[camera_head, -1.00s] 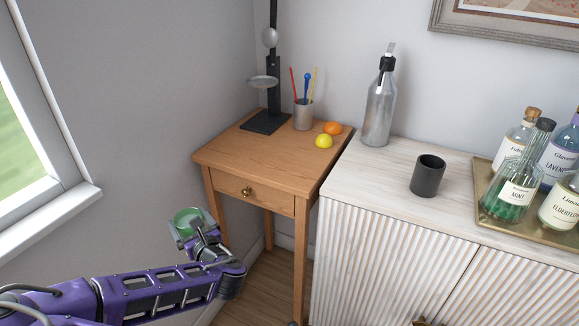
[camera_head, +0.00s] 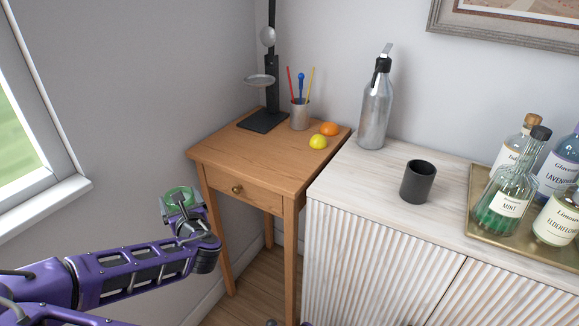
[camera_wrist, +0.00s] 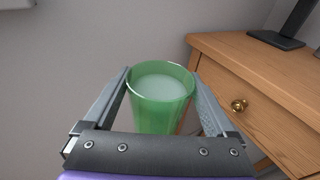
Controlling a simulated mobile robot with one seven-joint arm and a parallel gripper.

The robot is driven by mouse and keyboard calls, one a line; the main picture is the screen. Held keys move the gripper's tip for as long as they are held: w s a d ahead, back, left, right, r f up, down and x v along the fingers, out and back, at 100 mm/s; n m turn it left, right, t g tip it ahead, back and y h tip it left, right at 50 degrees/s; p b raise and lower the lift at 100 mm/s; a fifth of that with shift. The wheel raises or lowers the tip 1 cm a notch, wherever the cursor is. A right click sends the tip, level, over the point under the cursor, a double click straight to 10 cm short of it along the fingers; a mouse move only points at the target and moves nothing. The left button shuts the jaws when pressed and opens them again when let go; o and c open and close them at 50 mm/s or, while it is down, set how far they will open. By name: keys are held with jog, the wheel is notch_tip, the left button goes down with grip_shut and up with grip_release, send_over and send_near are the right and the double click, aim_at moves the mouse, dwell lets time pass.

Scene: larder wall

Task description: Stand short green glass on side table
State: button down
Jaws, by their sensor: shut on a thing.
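My gripper (camera_head: 181,207) is shut on the short green glass (camera_head: 178,195). In the wrist view the green glass (camera_wrist: 160,97) is upright between the two fingers of my gripper (camera_wrist: 160,103), its open rim facing up, with something pale inside. The wooden side table (camera_head: 238,152) stands to the right of the glass, with a drawer and a brass knob; its corner also shows in the wrist view (camera_wrist: 235,62). The glass is in the air to the left of the table's front, apart from it.
On the table stand a black stand (camera_head: 264,121), a pen cup (camera_head: 300,116), an orange (camera_head: 329,129) and a lemon (camera_head: 318,142). The table's front left is clear. A white cabinet (camera_head: 340,190) with a soda siphon (camera_head: 374,112) and dark cup (camera_head: 417,182) adjoins it.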

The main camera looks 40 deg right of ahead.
jog(key=s+d+r+m+g+h+p, duration=0.1)
jog(key=s+d+r+m+g+h, duration=0.25)
jog(key=d+r, duration=0.45)
jog(key=s+d+r+m+g+h, duration=0.2)
jog(key=d+r+m+h, duration=0.15)
jog(key=d, duration=0.95)
jog(key=s+d+r+m+g+h+p, duration=0.1)
jog(key=s+d+r+m+g+h, duration=0.25)
jog(key=d+r, duration=0.45)
jog(key=shift+n+t+h, duration=0.25)
jog(key=shift+t, duration=0.05)
jog(key=shift+w+d+f+b, duration=0.1)
jog(key=shift+d+f+b, duration=0.3)
jog(key=shift+f, duration=1.65)
jog(key=shift+w+d+f+b, duration=0.15)
jog(key=shift+d+f+b, duration=0.25)
jog(key=shift+f, duration=1.6)
jog(key=shift+w+d+f+b, duration=0.1)
jog(key=shift+d+f+b, duration=0.3)
jog(key=shift+f, duration=1.65)
jog(key=shift+f, duration=0.1)
grip_release()
jog(key=shift+f, duration=0.1)
jog(key=shift+r, duration=0.25)
jog(key=p+v, duration=0.1)
jog(key=v, duration=1.1)
